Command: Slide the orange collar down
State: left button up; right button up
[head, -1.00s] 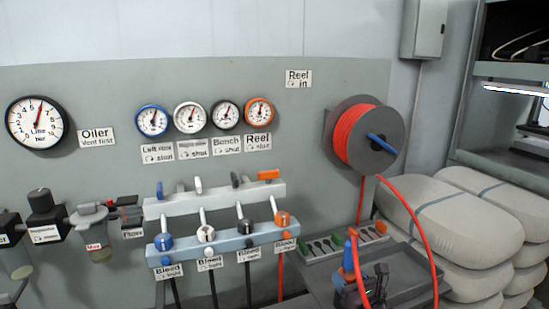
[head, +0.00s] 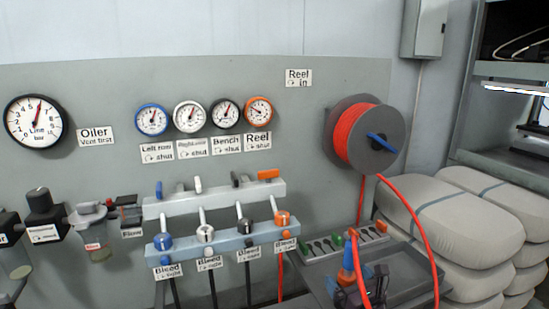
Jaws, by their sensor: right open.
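A small orange piece (head: 352,234), which I take for the orange collar, shows at the top of an upright blue part (head: 347,258) at the bottom right. A red hose (head: 357,262) runs down close beside it. My right gripper (head: 362,284) appears as dark parts low around the blue part and hose. It is open, and I cannot tell whether it touches either. The lower end of the blue part is hidden. My left gripper is not in view.
A hose reel (head: 367,137) hangs on the wall above a grey bench (head: 407,264). Wall valves include an orange knob (head: 282,218) and an orange handle (head: 268,174). An orange-rimmed gauge (head: 258,111) is above them. Stacked sacks (head: 450,222) stand at the right.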

aim_at(352, 282)
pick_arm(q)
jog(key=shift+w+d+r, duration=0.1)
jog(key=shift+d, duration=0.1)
pick_arm(e)
jog(key=shift+s, duration=0.15)
jog(key=shift+v, duration=0.8)
jog(key=shift+p+v, duration=0.6)
jog(key=shift+v, duration=1.25)
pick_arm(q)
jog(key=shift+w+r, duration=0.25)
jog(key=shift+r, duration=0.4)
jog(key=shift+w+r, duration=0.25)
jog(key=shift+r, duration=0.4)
pick_arm(e)
jog(key=shift+v, duration=1.75)
